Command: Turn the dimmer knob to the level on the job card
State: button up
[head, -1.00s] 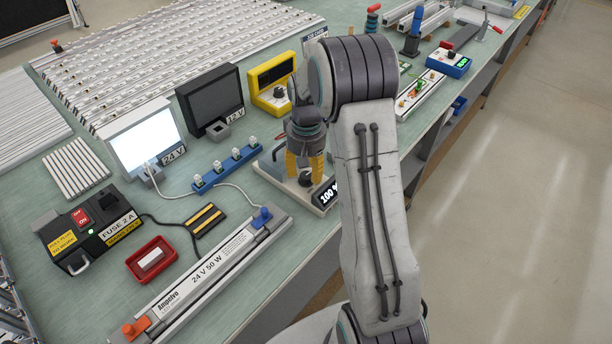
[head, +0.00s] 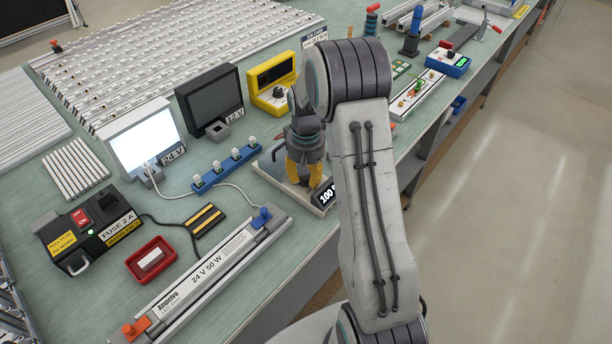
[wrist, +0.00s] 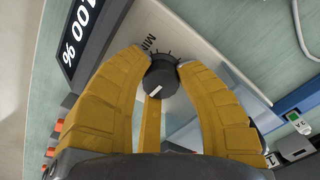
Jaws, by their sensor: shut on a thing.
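The dimmer knob (wrist: 163,77) is black and round with a white pointer mark. It sits on the pale dimmer panel (wrist: 190,38) beside the printed word MIN. My gripper (head: 305,180) is down at the dimmer (head: 267,169), and its yellow fingers are shut on the knob, one at each side in the wrist view. The fingers hide the knob in the head view. The dimmer's display (wrist: 80,38) reads 100 %. A white card with a blue top (head: 314,37) stands at the back of the bench, partly behind my arm; its level cannot be read.
A lit 24 V panel (head: 143,138), a dark 12 V panel (head: 212,96) and a yellow meter (head: 272,77) stand behind the dimmer. A blue terminal strip (head: 225,168) and a long 24 V 50 W lamp fixture (head: 215,268) lie to its left and front.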

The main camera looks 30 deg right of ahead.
jog(key=shift+s+f, duration=0.1)
jog(key=shift+s, duration=0.05)
grip_shut()
jog(key=shift+n, duration=0.4)
jog(key=shift+f+n+b, duration=0.1)
jog(key=shift+n+b, duration=0.4)
jog(key=shift+n, duration=0.4)
jog(key=shift+s+n+b, duration=0.1)
jog(key=shift+n+b, duration=0.3)
jog(key=shift+n, duration=1.2)
jog(key=o, duration=0.6)
grip_release()
jog(key=shift+c, duration=0.2)
jog(key=shift+r, duration=0.2)
